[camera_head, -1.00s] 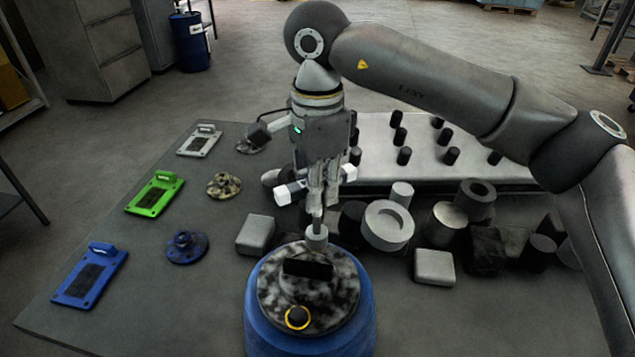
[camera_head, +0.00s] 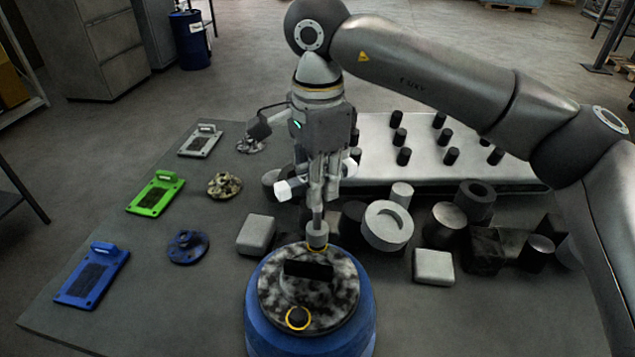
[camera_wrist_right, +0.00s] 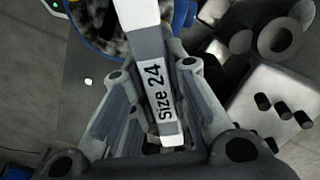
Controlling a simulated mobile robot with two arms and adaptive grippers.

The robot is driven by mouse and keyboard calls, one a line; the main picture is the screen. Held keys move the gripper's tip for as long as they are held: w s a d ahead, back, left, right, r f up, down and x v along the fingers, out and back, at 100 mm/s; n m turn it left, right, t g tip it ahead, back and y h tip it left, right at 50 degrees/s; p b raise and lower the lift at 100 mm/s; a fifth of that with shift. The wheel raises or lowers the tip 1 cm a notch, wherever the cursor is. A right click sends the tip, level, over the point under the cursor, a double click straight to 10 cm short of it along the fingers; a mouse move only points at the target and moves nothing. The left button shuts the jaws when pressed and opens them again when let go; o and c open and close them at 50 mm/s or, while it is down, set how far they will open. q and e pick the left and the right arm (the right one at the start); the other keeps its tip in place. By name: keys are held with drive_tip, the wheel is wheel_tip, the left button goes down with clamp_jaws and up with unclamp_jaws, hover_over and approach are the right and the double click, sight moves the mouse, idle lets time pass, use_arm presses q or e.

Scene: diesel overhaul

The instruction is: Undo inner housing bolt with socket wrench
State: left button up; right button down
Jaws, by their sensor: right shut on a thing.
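My right gripper (camera_head: 318,190) is shut on the socket wrench and holds it upright above the housing. The wrench's grey socket (camera_head: 317,234) sits at the far edge of the mottled grey housing top (camera_head: 340,290), over a yellow ring; the bolt under it is hidden. The wrench's white handle end (camera_head: 283,190) sticks out left of the gripper. In the right wrist view the wrench (camera_wrist_right: 165,95) lies between the fingers, labelled "Size 24". A second bolt (camera_head: 298,318) with a yellow ring shows at the near edge. The housing stands on a blue base (camera_head: 262,325).
Left on the table lie grey (camera_head: 200,140), green (camera_head: 156,192) and blue (camera_head: 92,275) plates beside round parts. Grey blocks and cylinders, including a ring (camera_head: 388,226), crowd the right. A pale tray with black pegs (camera_head: 470,175) is behind.

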drive_tip(key=m+b, duration=0.1)
drive_tip(key=m, duration=0.5)
drive_tip(key=shift+m+b, duration=0.3)
drive_tip(key=shift+m, duration=0.1)
drive_tip(key=m+b, duration=0.1)
drive_tip(key=m, duration=0.3)
drive_tip(key=m+b, duration=0.1)
drive_tip(key=m, duration=0.5)
drive_tip(key=shift+b, duration=0.3)
use_arm(q)
wheel_tip(320, 180, down, 6)
drive_tip(key=b, duration=0.2)
use_arm(e)
drive_tip(key=m, duration=0.6)
drive_tip(key=shift+s, duration=0.1)
drive_tip(key=shift+m, duration=0.7)
drive_tip(key=m+b, duration=0.2)
drive_tip(key=m, duration=0.4)
drive_tip(key=shift+m+b, duration=0.4)
use_arm(q)
drive_tip(key=w+d+r, duration=0.2)
drive_tip(key=w+r, duration=0.2)
drive_tip(key=w, duration=0.7)
drive_tip(key=shift+t, duration=0.4)
use_arm(e)
drive_tip(key=shift+m, duration=0.5)
